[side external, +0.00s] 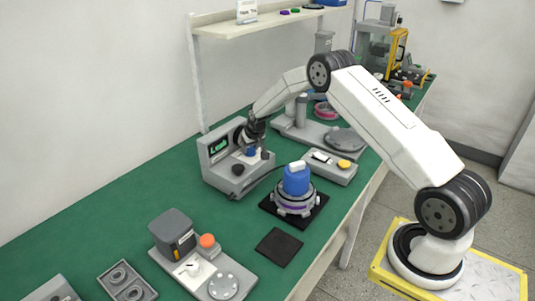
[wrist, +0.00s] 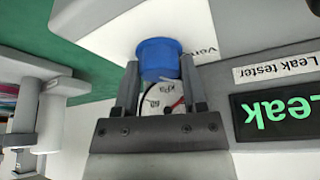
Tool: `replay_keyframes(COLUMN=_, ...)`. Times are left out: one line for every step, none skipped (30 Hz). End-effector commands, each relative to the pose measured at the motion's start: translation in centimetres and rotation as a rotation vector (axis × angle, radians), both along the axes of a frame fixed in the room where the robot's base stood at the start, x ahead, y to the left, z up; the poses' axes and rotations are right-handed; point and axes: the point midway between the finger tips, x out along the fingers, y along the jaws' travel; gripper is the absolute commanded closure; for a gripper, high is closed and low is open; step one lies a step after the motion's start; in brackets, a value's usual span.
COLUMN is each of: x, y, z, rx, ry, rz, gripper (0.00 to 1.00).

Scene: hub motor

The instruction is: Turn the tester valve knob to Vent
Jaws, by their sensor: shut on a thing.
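The grey leak tester (side external: 222,178) stands on the green bench against the wall. Its dark display (wrist: 275,112) reads "Leak" in green in the wrist view. The blue valve knob (wrist: 158,58) sits on the tester's white panel, with part of a "Vent" label (wrist: 208,42) beside it. My gripper (wrist: 160,78) is shut on the blue knob, one finger on each side. In the side view my gripper (side external: 257,146) reaches down over the tester's front, and the blue knob (side external: 251,152) is small there. The knob's exact pointing direction is hard to tell.
A hub motor (side external: 296,205) with a blue part (side external: 296,180) on top stands on a black mat right of the tester. A grey box with a yellow button (side external: 344,163) is behind it. A grey fixture (side external: 205,270) stands in front. Bare bench lies left of the tester.

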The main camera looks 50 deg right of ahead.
Motion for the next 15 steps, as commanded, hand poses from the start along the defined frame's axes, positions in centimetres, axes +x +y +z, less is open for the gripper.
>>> replay_keyframes(x=0.01, y=-0.01, z=0.05, rx=0.001, ry=0.0, rz=0.009, gripper=1.0)
replay_keyframes(x=0.01, y=-0.01, z=0.05, rx=0.001, ry=0.0, rz=0.014, gripper=1.0)
replay_keyframes(x=0.0, y=-0.02, z=0.05, rx=0.001, ry=0.0, rz=0.024, gripper=1.0)
replay_keyframes(x=0.0, y=-0.04, z=0.05, rx=0.001, ry=0.0, rz=0.032, gripper=1.0)
replay_keyframes(x=-0.01, y=-0.05, z=0.05, rx=0.001, ry=0.0, rz=0.042, gripper=1.0)
replay_keyframes(x=-0.01, y=-0.05, z=0.06, rx=0.001, ry=-0.001, rz=0.054, gripper=1.0)
replay_keyframes(x=-0.01, y=-0.06, z=0.05, rx=0.001, ry=0.0, rz=0.064, gripper=1.0)
replay_keyframes(x=-0.01, y=-0.07, z=0.05, rx=0.001, ry=0.0, rz=0.076, gripper=1.0)
replay_keyframes(x=-0.01, y=-0.07, z=0.05, rx=0.002, ry=-0.001, rz=0.093, gripper=1.0)
replay_keyframes(x=-0.01, y=-0.07, z=0.05, rx=0.002, ry=-0.001, rz=0.106, gripper=1.0)
replay_keyframes(x=-0.01, y=-0.07, z=0.05, rx=0.002, ry=-0.001, rz=0.118, gripper=1.0)
replay_keyframes(x=-0.02, y=-0.08, z=0.05, rx=0.002, ry=0.0, rz=0.137, gripper=1.0)
replay_keyframes(x=-0.01, y=-0.07, z=0.05, rx=0.002, ry=0.0, rz=0.151, gripper=1.0)
replay_keyframes(x=-0.02, y=-0.08, z=0.05, rx=0.003, ry=0.0, rz=0.167, gripper=1.0)
replay_keyframes(x=-0.01, y=-0.09, z=0.05, rx=0.003, ry=0.0, rz=0.187, gripper=1.0)
